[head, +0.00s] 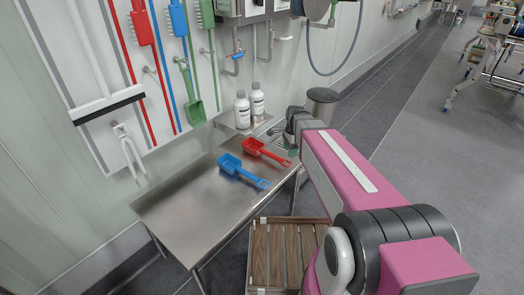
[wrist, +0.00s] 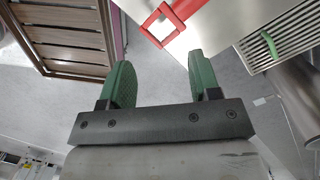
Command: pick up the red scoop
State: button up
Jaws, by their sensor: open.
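The red scoop (head: 254,147) lies on the steel table (head: 180,215), its handle pointing right toward my gripper. In the wrist view its red loop handle (wrist: 151,37) shows at the top edge, beyond my fingertips; its bowl is out of that view. My gripper (wrist: 160,70) is open, with two green fingers apart and nothing between them. In the head view my gripper (head: 293,144) is at the table's right end, close to the scoop's handle and partly hidden by my arm.
A blue scoop (head: 231,165) lies just in front of the red one. A wooden slatted crate (head: 272,260) is below the table's right edge. Tools hang on the wall.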

aim_at(268, 154)
jog(key=w+a+r+m+g, duration=0.1)
jog(key=w+a+r+m, duration=0.1)
jog(key=w+a+m, duration=0.8)
jog(key=shift+m+y, duration=0.3)
jog(key=shift+m, duration=0.2)
jog(key=s+f, duration=0.1)
jog(key=f, duration=0.2)
jog(key=s+f, duration=0.1)
jog(key=f, duration=0.3)
jog(key=s+f, duration=0.1)
jog(key=f, duration=0.2)
jog(key=shift+s+f, duration=0.3)
jog(key=shift+f, duration=0.05)
grip_shut()
